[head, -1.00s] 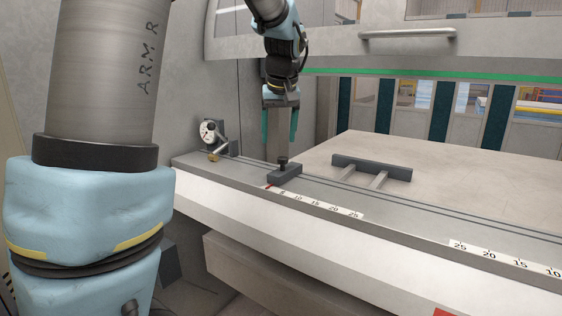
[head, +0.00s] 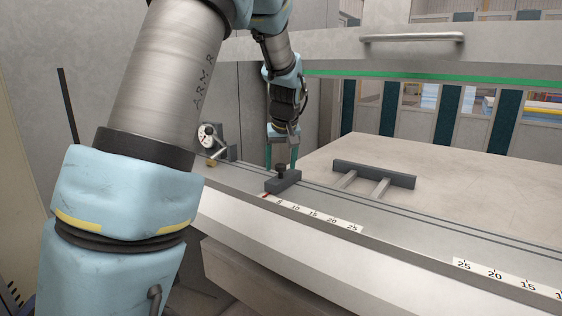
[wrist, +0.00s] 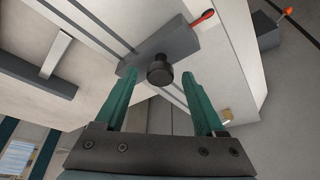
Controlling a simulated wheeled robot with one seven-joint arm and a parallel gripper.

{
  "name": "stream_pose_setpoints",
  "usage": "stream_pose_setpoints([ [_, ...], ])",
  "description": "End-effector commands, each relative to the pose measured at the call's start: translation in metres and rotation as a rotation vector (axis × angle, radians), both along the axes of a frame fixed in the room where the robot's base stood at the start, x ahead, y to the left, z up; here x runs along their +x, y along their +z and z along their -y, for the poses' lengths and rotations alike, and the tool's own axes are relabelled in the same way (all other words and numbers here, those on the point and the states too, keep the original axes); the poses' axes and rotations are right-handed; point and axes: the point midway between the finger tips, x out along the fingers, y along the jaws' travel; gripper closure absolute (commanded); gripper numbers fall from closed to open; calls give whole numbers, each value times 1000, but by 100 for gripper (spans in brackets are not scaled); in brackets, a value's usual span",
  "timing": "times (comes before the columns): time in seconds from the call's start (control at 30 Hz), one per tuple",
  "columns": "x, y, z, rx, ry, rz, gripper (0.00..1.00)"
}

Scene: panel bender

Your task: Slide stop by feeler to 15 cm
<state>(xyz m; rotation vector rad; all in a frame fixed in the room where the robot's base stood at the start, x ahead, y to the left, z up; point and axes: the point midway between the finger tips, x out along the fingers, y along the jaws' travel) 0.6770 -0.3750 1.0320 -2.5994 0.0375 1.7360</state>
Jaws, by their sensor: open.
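The stop (head: 284,181) is a dark grey block with a black knob (head: 281,170) on top. It sits on the grooved rail beside the scale (head: 313,214), near its low end, left of the 5 mark. A red pointer shows on the block in the wrist view (wrist: 202,19). My gripper (head: 281,163) is open, teal fingers pointing down, close above the stop. In the wrist view the stop block (wrist: 172,42) lies ahead and its knob (wrist: 160,71) appears between my fingertips (wrist: 160,77). I cannot tell whether the fingers touch the knob.
A round dial gauge (head: 207,135) stands on the rail left of the stop. A dark bar (head: 374,174) on two rods lies to the right on the sheet bed (head: 450,190). A second scale (head: 505,278) runs nearer right. The rail right of the stop looks clear.

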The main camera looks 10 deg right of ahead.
Motion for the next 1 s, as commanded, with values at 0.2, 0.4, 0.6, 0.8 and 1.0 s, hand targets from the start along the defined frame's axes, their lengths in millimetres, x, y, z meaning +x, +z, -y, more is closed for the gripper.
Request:
stream_pose_setpoints([
  [0.2,0,0,0,0,0,0,28],
  [0.4,0,0,0,0,0,0,51],
  [0.6,0,0,0,0,0,-1,73],
  [0.8,0,0,0,0,0,-1,96],
  [1.0,0,0,0,0,0,-1,100],
])
